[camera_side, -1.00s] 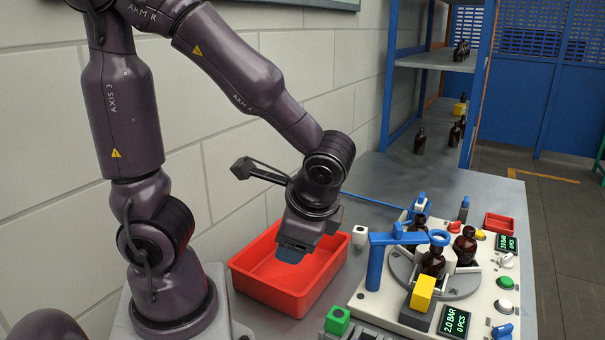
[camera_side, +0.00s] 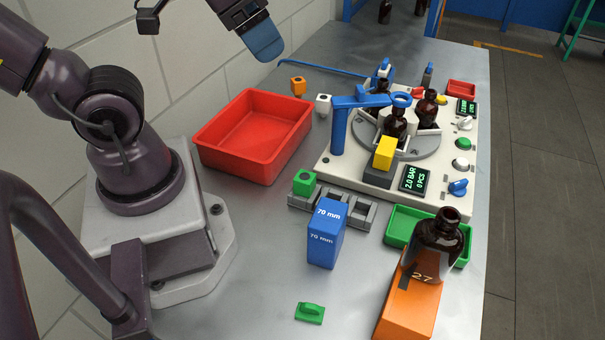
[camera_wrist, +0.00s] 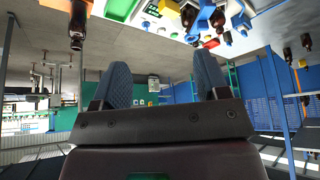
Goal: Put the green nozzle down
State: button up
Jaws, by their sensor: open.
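The green nozzle (camera_side: 304,184) is a small green block with a dark round hole. It sits in the left end of the grey slotted rack (camera_side: 345,212) in the side view; the rack's other slots look empty. My gripper (camera_side: 264,42) is high up at the top of the side view, above and behind the red bin and well apart from the nozzle. In the wrist view my gripper (camera_wrist: 163,84) shows two blue fingers spread apart with nothing between them. I cannot make out the green nozzle for sure in the wrist view.
The red bin (camera_side: 205,146) looks empty. Orange (camera_side: 298,86) and white (camera_side: 322,104) nozzles stand beside it. A blue 70 mm block (camera_side: 326,232), a green clip-like piece (camera_side: 310,313), a green tray (camera_side: 398,226) and an orange block (camera_side: 410,305) with an amber bottle (camera_side: 437,243) occupy the front.

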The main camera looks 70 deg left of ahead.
jog(key=d+f+m+g+y, duration=0.2)
jog(key=d+f+m+y, duration=0.2)
jog(key=f+m+y, duration=0.55)
jog(key=d+f+m+g+y, duration=0.1)
jog(key=d+f+m+y, duration=0.4)
jog(key=f, duration=0.8)
jog(key=m+t+h, duration=0.2)
jog(key=m+t, duration=0.8)
jog(key=m, duration=0.2)
send_near(301, 185)
jog(key=shift+s+d+r+y, duration=0.15)
jog(key=shift+s+d, duration=0.3)
jog(key=shift+d, duration=0.1)
jog(key=shift+s+d+r+y, duration=0.1)
jog(key=shift+s+d+r, duration=0.1)
jog(key=shift+s+d, duration=0.3)
jog(key=shift+w+f+m, duration=0.1)
jog(key=shift+w+m, duration=0.1)
jog(key=shift+m, duration=0.05)
jog(key=x, duration=0.7)
jog(key=shift+w+f, duration=0.1)
jog(key=shift+f+x, duration=0.15)
jog(key=shift+x, duration=1.25)
jog(key=shift+f+x, duration=0.15)
jog(key=shift+x, duration=1.25)
jog(key=shift+a, duration=0.1)
jog(key=shift+c, duration=0.2)
